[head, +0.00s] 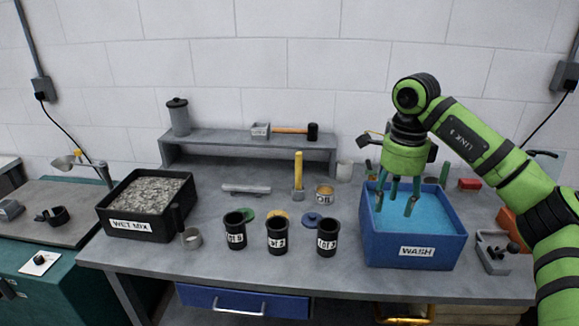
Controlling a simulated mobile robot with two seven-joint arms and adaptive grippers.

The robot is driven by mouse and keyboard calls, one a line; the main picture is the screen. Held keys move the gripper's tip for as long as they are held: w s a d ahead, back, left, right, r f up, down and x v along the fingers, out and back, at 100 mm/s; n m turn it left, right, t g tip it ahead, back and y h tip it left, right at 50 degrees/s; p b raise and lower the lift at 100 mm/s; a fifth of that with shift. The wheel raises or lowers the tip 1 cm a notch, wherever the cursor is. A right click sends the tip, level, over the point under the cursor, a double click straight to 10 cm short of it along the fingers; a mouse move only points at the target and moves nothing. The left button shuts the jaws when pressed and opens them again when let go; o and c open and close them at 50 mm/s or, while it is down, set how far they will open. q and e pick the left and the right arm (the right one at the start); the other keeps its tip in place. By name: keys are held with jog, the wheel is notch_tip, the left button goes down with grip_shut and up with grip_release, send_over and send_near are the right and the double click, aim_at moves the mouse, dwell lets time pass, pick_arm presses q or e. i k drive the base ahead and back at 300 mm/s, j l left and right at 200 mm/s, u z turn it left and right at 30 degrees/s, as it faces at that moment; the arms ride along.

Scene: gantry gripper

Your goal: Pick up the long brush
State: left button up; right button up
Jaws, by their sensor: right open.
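My right gripper (396,202) points down over the blue WASH tub (415,250), its green fingers spread and nothing seen between them. The fingertips are above or just at the light blue liquid; I cannot tell whether they touch it. An upright yellow handle with a grey lower end (298,172) stands on the bench left of the tub, apart from the gripper. It may be the long brush, but its bristles cannot be made out. Things behind the tub are partly hidden by the gripper and arm. My left gripper is not in view.
Three black labelled cups (277,238) stand at the bench front. A black WET MIX tray (117,226) is at left. A hammer (295,131) lies on the raised shelf (215,144). A grey clamp-like item (493,253) is right of the tub.

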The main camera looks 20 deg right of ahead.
aim_at(298, 187)
jog(key=i, duration=1.5)
